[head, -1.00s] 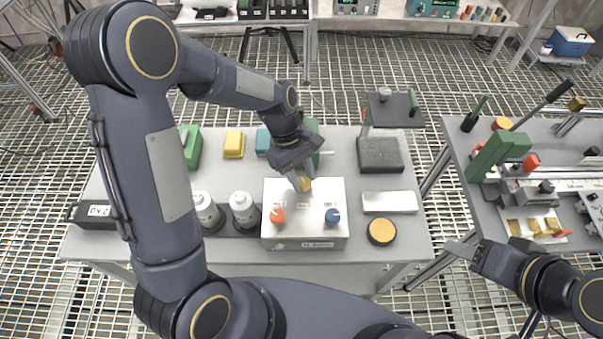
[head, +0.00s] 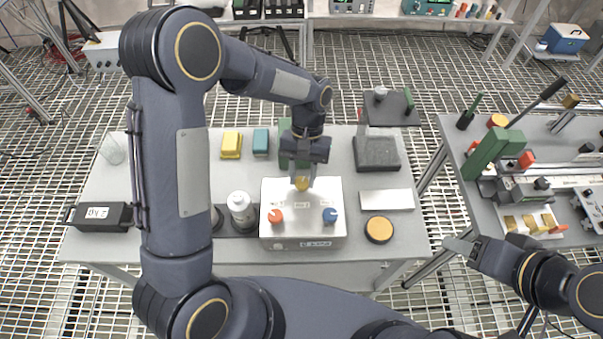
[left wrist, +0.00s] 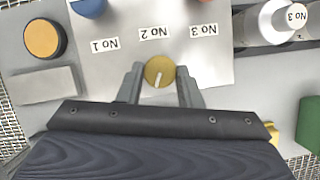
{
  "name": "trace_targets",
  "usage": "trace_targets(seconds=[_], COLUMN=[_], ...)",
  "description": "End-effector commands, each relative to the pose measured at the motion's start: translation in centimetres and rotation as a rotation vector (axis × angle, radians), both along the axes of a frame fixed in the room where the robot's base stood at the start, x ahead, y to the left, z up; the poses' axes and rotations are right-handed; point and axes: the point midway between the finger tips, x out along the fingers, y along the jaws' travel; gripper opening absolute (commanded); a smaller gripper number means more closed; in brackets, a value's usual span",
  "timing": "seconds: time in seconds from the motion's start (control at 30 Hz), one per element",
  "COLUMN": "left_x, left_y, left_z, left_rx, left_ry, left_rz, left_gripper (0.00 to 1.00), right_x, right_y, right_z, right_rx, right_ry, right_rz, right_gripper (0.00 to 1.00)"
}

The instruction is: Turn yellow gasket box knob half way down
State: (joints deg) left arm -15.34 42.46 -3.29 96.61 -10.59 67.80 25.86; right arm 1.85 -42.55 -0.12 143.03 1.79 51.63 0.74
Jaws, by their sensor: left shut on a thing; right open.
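The gasket box (head: 304,228) is a pale metal box near the front middle of the table. Its yellow knob (head: 301,184) is at the back of the top face; an orange knob (head: 276,216) and a blue knob (head: 330,215) are nearer the front. My left gripper (head: 302,180) reaches down from behind and is shut on the yellow knob. In the left wrist view the yellow knob (left wrist: 159,72) lies between the two fingers, with a pale line on its face near the label "No 2". My right gripper (head: 462,246) is open and empty, off the table's right side.
White bottles (head: 242,211) stand close left of the box. A flat metal bar (head: 386,199) and a yellow-topped round disc (head: 379,229) lie to its right. A black weight (head: 98,215) sits at the left edge. A second bench (head: 470,200) with tools stands right.

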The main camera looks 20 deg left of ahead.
Motion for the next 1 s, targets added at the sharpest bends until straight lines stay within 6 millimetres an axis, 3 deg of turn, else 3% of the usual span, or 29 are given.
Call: trace_targets(seconds=[1.0], left_x=[-0.3], left_y=[-0.7], left_z=[0.0], left_rx=[0.0], left_ry=[-0.003], left_rz=[-0.932], left_gripper=[0.09], right_x=[0.0], right_y=[0.0], right_z=[-1.5], right_rx=[0.0], right_ry=[0.0], right_rz=[0.0], right_gripper=[0.52])
